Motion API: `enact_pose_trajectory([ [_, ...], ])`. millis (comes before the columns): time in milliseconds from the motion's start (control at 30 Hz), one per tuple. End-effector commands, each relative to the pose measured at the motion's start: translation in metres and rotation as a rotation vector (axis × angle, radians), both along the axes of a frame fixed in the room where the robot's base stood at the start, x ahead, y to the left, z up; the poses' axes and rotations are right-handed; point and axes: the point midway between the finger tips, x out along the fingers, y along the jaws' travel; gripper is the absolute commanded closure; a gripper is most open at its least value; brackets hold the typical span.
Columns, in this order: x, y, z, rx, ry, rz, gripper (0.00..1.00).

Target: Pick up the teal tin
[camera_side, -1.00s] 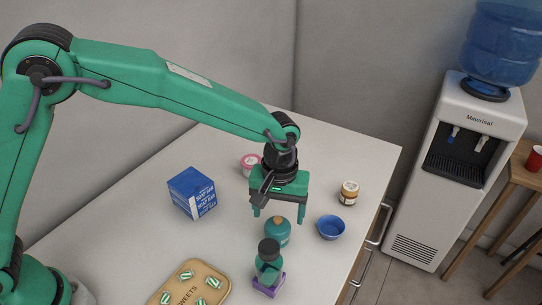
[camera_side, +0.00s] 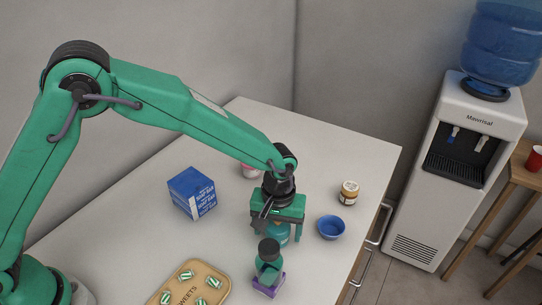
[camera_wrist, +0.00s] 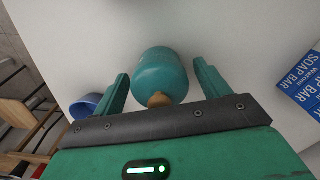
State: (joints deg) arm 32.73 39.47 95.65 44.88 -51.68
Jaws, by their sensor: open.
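The teal tin (camera_wrist: 160,74) is a rounded teal container with a small tan knob on top. In the wrist view it sits between the two green fingers of my gripper (camera_wrist: 161,76), with a gap on each side. In the side view my gripper (camera_side: 277,229) is lowered over the tin (camera_side: 281,237), which stands on the counter and is partly hidden by the jaws. My gripper is open and does not hold the tin.
A dark-capped teal bottle (camera_side: 268,267) on a purple base stands just in front of the tin. A blue bowl (camera_side: 331,227) is close on the right. A blue soap box (camera_side: 191,192), a small jar (camera_side: 349,192), a pink-lidded tub (camera_side: 250,171) and a sweets tray (camera_side: 192,285) stand farther off.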

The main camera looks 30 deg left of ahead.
Motion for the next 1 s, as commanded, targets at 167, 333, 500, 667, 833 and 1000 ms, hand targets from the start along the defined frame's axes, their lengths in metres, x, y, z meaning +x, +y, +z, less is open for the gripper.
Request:
enact_pose_trajectory([
  [167,-0.0001,0.0,-0.0026,0.0,0.0,0.0,0.25],
  [333,-0.0001,0.0001,-0.0023,0.0,0.0,0.0,0.25],
  [500,-0.0001,0.0001,-0.0022,0.0,0.0,0.0,0.25],
  [667,-0.0001,0.0,-0.0021,0.0,0.0,0.0,0.5],
  [833,-0.0001,0.0001,-0.0021,0.0,0.0,0.0,0.84],
  [1000,-0.0001,0.0,-0.002,0.0,0.0,0.0,1.0],
])
